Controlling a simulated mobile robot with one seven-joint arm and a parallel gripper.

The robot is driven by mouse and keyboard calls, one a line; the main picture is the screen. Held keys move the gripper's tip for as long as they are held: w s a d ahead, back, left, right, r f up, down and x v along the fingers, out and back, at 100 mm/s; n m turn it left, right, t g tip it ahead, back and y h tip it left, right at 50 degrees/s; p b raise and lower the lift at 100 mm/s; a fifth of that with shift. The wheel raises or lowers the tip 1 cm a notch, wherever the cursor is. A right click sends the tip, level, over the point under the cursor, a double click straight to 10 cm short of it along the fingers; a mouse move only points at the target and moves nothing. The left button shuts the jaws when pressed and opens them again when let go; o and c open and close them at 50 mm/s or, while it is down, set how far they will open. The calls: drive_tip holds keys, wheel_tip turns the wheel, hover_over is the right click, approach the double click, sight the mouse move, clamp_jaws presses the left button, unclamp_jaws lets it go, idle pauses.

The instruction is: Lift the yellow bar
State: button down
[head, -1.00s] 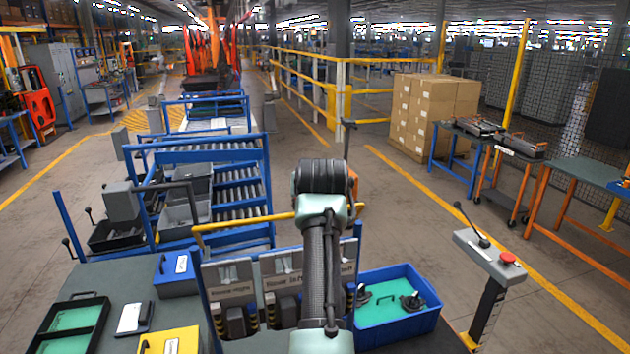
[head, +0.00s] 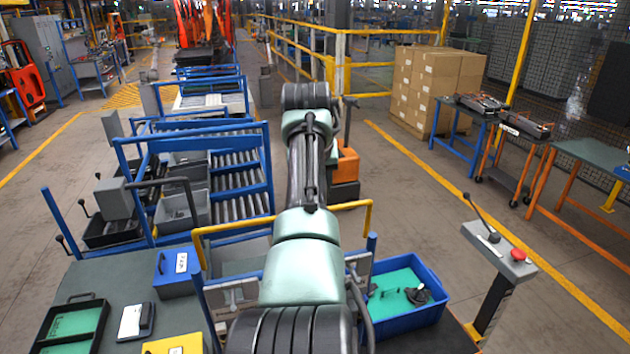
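The yellow bar (head: 236,225) runs level across the front of a blue frame, with both ends bent downward. Its left part shows, and a short right part shows beyond my arm. My arm covers its middle. My arm rises from the bottom centre and reaches forward over the bar. My gripper does not show; the far end of my arm is hidden behind its own links. I cannot see whether anything touches the bar.
A blue bin (head: 437,318) with a green liner stands right of the frame. Further right is a lever post with a red button (head: 518,255). A grey table (head: 88,285) with a blue box (head: 176,285) is at left. Roller carts (head: 265,160) stand beyond.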

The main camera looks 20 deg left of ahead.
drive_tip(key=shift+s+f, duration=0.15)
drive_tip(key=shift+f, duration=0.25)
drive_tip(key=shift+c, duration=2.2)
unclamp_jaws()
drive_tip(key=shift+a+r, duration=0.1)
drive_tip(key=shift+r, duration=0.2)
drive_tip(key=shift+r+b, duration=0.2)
drive_tip(key=shift+b, duration=0.2)
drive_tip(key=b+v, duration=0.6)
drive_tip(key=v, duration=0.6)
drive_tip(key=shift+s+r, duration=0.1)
